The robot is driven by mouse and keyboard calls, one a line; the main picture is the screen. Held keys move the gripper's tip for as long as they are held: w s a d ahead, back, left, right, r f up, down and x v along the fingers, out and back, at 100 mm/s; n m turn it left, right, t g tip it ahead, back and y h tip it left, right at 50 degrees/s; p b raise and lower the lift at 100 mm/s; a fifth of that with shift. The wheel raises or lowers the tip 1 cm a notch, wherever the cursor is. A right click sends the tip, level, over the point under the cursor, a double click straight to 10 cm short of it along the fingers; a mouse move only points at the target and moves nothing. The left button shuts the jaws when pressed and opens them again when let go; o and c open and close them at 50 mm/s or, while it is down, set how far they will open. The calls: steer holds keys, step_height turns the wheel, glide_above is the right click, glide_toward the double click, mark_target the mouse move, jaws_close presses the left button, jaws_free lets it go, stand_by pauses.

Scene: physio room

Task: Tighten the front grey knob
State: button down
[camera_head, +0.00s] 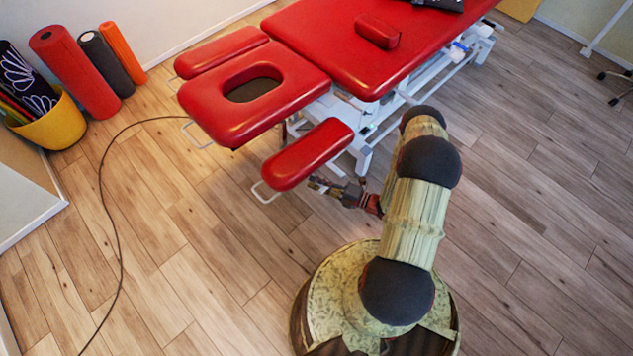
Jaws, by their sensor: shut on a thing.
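A red massage table (345,38) on a white frame fills the upper middle of the head view. Its head end has a red face cradle (215,112) with an oval hole and a red armrest on each side. My gripper (318,184) is low beside the near armrest (308,153), at its right underside edge. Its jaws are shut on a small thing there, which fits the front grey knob. The fingers and the armrest hide most of the knob, so its shape and how far it is turned cannot be told.
A dark cable (103,190) curves over the wooden floor at left. A yellow bin (57,122) and rolled mats (75,70) stand by the wall. A red bolster (377,31) lies on the table.

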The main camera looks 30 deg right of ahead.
steer(key=shift+m, duration=0.3)
steer(key=c, duration=1.9)
jaws_free()
steer(key=shift+o, duration=0.4)
